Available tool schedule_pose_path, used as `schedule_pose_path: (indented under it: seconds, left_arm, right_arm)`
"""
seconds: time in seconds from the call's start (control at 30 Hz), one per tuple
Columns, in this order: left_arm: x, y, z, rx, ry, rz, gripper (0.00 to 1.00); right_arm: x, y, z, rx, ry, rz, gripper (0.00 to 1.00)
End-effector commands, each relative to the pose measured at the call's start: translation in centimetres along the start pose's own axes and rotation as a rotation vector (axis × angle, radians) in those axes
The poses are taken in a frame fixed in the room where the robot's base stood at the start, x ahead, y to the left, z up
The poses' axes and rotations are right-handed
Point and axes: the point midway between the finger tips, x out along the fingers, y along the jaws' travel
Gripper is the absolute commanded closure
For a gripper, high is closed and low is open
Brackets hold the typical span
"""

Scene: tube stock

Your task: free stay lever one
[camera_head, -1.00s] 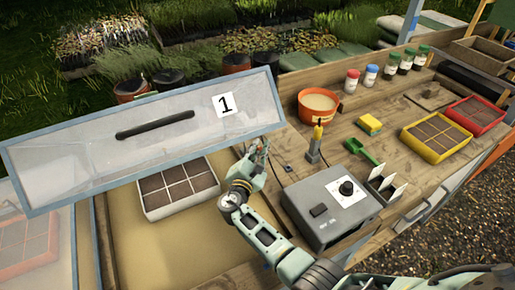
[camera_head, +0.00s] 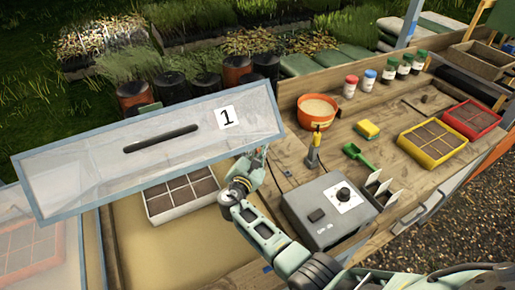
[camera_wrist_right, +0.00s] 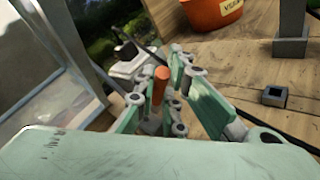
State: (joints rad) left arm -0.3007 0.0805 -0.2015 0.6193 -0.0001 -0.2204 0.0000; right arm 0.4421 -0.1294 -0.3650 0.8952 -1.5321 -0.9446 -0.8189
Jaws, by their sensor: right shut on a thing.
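The clear lid marked 1 (camera_head: 75,175) is raised at a slant over the bed, with a blue frame and a dark handle (camera_head: 160,139). My right gripper (camera_head: 258,160) is at the lid's lower right corner, beside the bed's wooden side. In the right wrist view, the gripper (camera_wrist_right: 165,95) is shut on a small lever with an orange end (camera_wrist_right: 161,86), which stands between its fingers. The lever's lower part is hidden by the fingers. My left gripper is not in view.
A seed tray (camera_head: 150,207) lies under the lid. On the bench right of the gripper are a grey control box (camera_head: 312,205), a small post with a yellow top (camera_head: 314,150) and an orange tub (camera_head: 318,120). A dark cable runs close to the gripper.

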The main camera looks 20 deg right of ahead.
Motion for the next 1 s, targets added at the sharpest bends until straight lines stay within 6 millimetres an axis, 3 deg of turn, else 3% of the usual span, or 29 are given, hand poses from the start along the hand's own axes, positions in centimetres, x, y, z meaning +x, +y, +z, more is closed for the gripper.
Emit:
schedule_pose_path:
  seconds: [0.03,0.33,1.0]
  left_arm:
    - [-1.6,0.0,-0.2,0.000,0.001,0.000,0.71]
    - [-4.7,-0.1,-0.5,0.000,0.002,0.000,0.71]
    - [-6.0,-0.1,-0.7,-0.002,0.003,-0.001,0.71]
  right_arm:
    - [0.0,0.9,0.7,-0.018,0.024,-0.015,1.00]
    - [0.8,1.9,0.7,-0.173,0.146,-0.115,1.00]
    - [1.5,2.4,0.3,-0.307,0.252,-0.203,1.00]
